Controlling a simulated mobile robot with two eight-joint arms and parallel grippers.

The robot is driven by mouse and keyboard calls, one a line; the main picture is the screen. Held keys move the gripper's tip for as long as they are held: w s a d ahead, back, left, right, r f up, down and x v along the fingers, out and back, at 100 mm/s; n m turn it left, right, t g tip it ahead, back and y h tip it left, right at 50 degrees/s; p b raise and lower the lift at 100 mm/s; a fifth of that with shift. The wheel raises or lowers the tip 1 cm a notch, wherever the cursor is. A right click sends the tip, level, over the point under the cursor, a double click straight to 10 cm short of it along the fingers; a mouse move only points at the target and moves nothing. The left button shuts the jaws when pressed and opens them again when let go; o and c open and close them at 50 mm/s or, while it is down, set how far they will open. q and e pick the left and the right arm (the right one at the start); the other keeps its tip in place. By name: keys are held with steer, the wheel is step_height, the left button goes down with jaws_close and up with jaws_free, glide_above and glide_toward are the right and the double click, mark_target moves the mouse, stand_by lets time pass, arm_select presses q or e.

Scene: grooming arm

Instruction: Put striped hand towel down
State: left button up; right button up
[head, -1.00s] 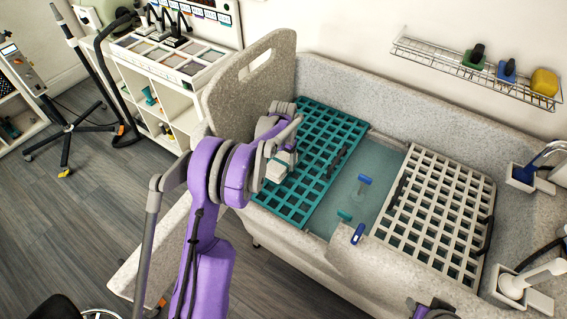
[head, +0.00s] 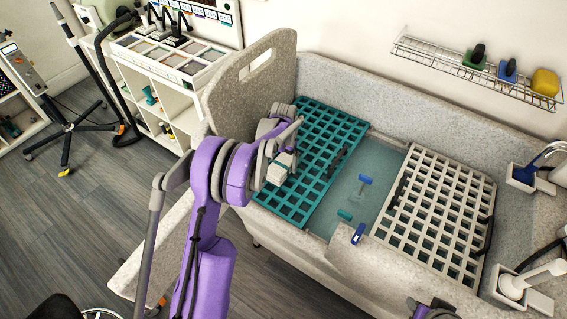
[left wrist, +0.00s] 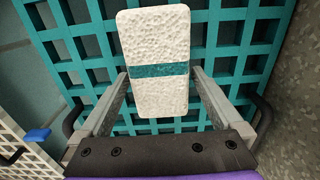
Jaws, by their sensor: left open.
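The striped hand towel (left wrist: 153,62) is a white, textured folded block with a teal band across it. In the left wrist view it lies between the two fingers of my left gripper (left wrist: 156,108), over the teal grate (left wrist: 80,47). The fingers are apart, with gaps beside the towel. In the head view the towel (head: 283,166) is partly hidden by my left gripper (head: 285,158), over the teal grate (head: 325,130) at the left of the tub. I cannot tell whether it rests fully on the bars. Part of my right arm shows at the bottom edge.
A white grate (head: 440,210) covers the tub's right side. Between the grates is an open strip with blue and teal handled items (head: 358,233). A wire shelf (head: 440,60) hangs on the wall. The tub's tall grey end panel (head: 250,80) stands left of the teal grate.

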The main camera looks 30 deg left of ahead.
mark_target(283, 161)
arm_select(q)
steer(key=s+d+r+t, duration=0.1)
steer(key=s+d+r, duration=0.1)
steer(key=r, duration=0.6)
steer(key=s+d+r, duration=0.2)
steer(key=s+r, duration=0.1)
steer(key=r, duration=0.5)
steer(key=s+d+r+t, duration=0.25)
steer(key=s+d, duration=0.25)
steer(key=s, duration=0.4)
steer(key=s+d+f+t, duration=0.1)
steer(key=s+d+f, duration=0.1)
steer(key=s, duration=0.6)
steer(key=s+d+f+n+t, duration=0.1)
steer(key=s+d, duration=0.3)
steer(key=s, duration=0.4)
steer(key=shift+f, duration=0.4)
